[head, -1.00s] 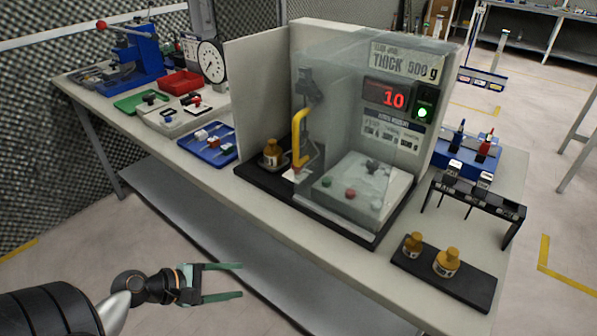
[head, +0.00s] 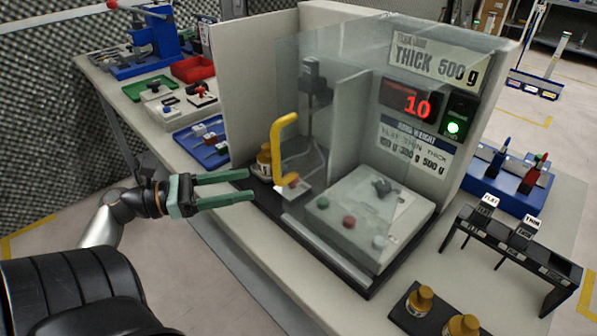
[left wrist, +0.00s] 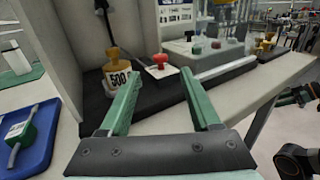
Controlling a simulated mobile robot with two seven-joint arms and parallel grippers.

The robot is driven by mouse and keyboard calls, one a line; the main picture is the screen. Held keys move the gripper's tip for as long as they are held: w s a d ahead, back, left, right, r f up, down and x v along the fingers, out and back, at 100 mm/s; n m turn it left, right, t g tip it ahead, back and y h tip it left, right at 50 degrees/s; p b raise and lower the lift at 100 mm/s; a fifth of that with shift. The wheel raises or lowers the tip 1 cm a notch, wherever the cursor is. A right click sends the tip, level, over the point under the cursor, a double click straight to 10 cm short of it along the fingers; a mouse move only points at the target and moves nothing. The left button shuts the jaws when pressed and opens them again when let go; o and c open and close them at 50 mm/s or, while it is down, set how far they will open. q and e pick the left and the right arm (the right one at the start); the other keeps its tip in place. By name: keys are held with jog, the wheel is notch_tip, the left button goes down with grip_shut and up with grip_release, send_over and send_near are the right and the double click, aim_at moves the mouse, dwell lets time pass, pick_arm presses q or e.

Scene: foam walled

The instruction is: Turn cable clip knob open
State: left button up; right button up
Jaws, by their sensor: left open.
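My left gripper (head: 252,186) is open and empty, its green fingers level at the left front corner of the clear-walled station. In the left wrist view its fingers (left wrist: 160,80) point toward a red knob (left wrist: 160,61) on a small white plate, with a gap between. In the head view this red knob (head: 293,180) is below a yellow handle (head: 285,147). A white block (head: 365,215) behind the clear wall carries green, red, white and dark knobs. No label tells which knob is the cable clip's.
A brass 500 weight (left wrist: 115,75) stands left of the red knob, close to the left finger. A blue tray (head: 203,142) lies to the left. A black rack (head: 515,245) and brass weights (head: 420,300) stand at right.

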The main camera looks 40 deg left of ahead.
pick_arm(q)
jog(key=x, duration=1.1)
grip_shut()
dwell(0.3)
